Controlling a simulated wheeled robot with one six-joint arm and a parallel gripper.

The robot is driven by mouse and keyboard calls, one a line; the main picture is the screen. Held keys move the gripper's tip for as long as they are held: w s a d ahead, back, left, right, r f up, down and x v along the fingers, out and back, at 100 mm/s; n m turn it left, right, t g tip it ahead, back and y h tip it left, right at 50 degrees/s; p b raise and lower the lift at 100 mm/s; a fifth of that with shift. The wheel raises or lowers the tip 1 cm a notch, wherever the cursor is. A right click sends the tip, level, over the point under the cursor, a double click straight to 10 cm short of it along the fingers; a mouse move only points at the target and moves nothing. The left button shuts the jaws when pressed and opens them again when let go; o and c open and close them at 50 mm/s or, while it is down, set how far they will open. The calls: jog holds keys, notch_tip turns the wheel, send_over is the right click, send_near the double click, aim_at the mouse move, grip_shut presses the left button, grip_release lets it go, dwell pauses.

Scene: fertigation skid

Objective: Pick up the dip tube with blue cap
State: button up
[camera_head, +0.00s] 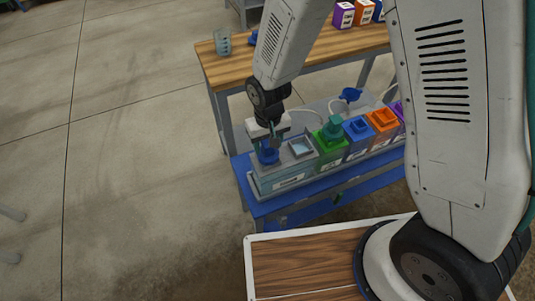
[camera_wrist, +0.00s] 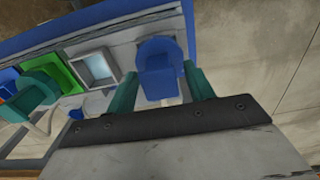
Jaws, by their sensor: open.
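A blue cap (camera_head: 268,156) stands at the left end of the skid's row, right under my gripper (camera_head: 268,135). In the wrist view the blue cap (camera_wrist: 160,58) lies between the two green fingers of my gripper (camera_wrist: 160,86), with a finger on either side. The fingers are apart, and I cannot tell whether either touches the cap. The tube below the cap is hidden. Another blue cap-like piece (camera_head: 350,95) shows behind the row, with a pale hose near it.
Right of the blue cap are an open grey square port (camera_head: 300,147), a green tank (camera_head: 330,142) with a teal cap, a blue tank (camera_head: 358,130) and an orange one (camera_head: 382,121). A wooden table (camera_head: 235,68) behind holds a clear cup (camera_head: 222,42).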

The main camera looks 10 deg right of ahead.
grip_shut()
jog(key=shift+r, duration=0.15)
